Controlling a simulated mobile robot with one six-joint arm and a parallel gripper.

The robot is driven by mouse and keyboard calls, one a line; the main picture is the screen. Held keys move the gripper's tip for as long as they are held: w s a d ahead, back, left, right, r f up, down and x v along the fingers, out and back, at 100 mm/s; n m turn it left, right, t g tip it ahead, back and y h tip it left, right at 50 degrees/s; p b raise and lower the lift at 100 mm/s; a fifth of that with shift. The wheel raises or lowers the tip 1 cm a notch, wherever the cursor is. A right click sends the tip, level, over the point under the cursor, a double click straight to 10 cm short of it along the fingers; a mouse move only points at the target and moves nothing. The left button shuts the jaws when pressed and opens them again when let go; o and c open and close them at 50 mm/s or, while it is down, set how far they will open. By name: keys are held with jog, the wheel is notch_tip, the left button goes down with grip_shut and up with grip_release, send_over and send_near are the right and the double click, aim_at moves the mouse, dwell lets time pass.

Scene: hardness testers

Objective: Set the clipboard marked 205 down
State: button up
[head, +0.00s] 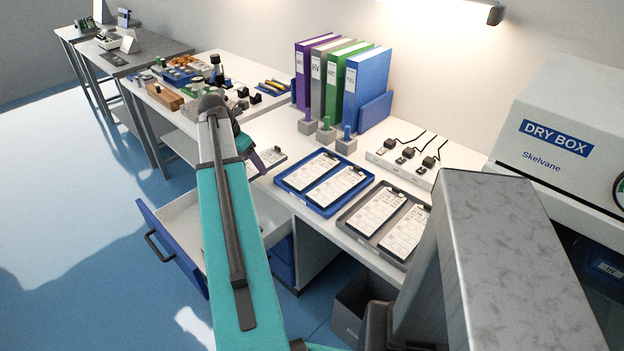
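The number on this clipboard is too small to read. A blue tray (283,181) to its right holds two clipboards side by side. A grey tray (347,222) further right holds two more clipboards. Their markings are not legible.
Several binders (365,87) and three stamps (346,140) stand behind the trays. A power strip (384,160) lies at the back right, beside the dry box (560,125). An open blue drawer (172,245) juts out below the bench. Small items crowd the bench's left.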

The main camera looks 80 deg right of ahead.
jog(key=shift+s+d, duration=0.15)
jog(key=shift+s, duration=0.15)
jog(key=shift+d, duration=0.1)
jog(key=p, duration=0.3)
send_near(267, 145)
jog(key=s, duration=0.1)
jog(key=s+a+f, duration=0.1)
jog(key=s+a, duration=0.1)
jog(key=s, duration=0.1)
jog(key=shift+a+f, duration=0.1)
jog(key=shift+f, duration=0.2)
jog(key=shift+s, duration=0.1)
jog(key=shift+f+p, duration=0.4)
jog(key=shift+f, duration=1.35)
jog(key=shift+f, duration=0.15)
jog(key=o, duration=1.2)
